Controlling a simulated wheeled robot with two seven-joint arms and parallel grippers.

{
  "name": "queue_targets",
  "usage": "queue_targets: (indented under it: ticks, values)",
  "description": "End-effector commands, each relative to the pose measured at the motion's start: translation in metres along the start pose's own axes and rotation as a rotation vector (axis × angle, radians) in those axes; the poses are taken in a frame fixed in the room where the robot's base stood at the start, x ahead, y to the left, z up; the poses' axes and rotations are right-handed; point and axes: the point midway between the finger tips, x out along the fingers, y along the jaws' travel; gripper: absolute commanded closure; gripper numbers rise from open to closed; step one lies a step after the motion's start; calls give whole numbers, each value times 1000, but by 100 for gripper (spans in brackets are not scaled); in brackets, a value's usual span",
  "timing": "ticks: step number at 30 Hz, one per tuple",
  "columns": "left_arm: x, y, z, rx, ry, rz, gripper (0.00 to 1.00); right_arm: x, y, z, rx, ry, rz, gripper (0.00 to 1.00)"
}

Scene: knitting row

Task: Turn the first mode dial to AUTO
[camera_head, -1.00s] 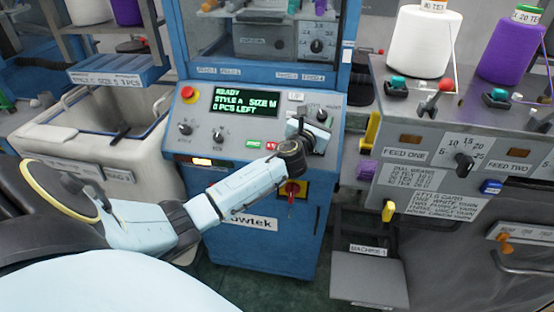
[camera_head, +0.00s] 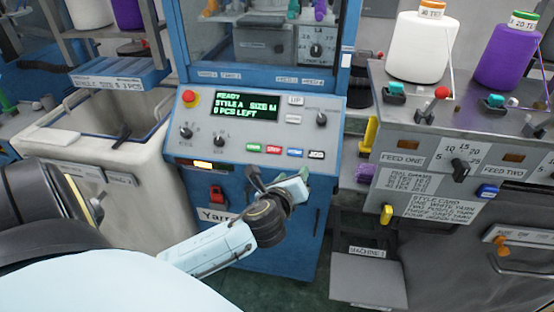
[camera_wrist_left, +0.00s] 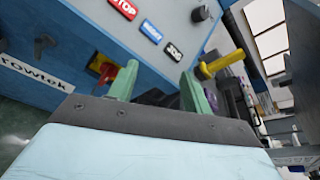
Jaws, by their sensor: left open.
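The blue machine's sloped grey panel carries a black dial on the right (camera_head: 321,119) and two dials on the left, one further left (camera_head: 186,132) and one nearer the middle (camera_head: 218,136). Their small labels are too blurred to read, so I cannot tell which is the first mode dial or its setting. My left gripper (camera_head: 278,181) is open and empty, in front of the cabinet below the panel, apart from all dials. In the left wrist view its two green fingers (camera_wrist_left: 159,86) stand apart with nothing between them. My right gripper is not in view.
The display (camera_head: 245,104) reads READY, STYLE A, SIZE M. A row of push buttons (camera_head: 284,151) sits along the panel's lower edge. A red switch (camera_head: 217,195) is on the cabinet front. A yellow handle (camera_wrist_left: 218,66) appears close to the right finger. The yarn feed unit (camera_head: 440,160) stands at right.

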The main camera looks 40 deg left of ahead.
Motion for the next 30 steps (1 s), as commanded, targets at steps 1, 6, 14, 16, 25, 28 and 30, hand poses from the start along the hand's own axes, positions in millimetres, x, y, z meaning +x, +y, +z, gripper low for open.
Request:
queue_targets:
  ticks: [1, 6, 14, 16, 25, 28, 30]
  values:
    - [-7, 5, -7, -79, 24, 28, 50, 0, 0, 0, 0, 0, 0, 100]
    - [-28, 20, -28, -359, 99, 133, 50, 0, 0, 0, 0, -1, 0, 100]
    - [-63, 41, -60, -739, 178, 314, 50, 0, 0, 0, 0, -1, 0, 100]
    - [-71, 45, -67, -820, 192, 359, 50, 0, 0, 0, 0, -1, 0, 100]
    - [-92, 54, -84, -1020, 217, 478, 50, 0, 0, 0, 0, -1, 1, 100]
    - [-94, 55, -86, -1034, 218, 489, 50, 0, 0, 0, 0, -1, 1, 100]
    - [-94, 55, -86, -1037, 218, 490, 50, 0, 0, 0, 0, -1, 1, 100]
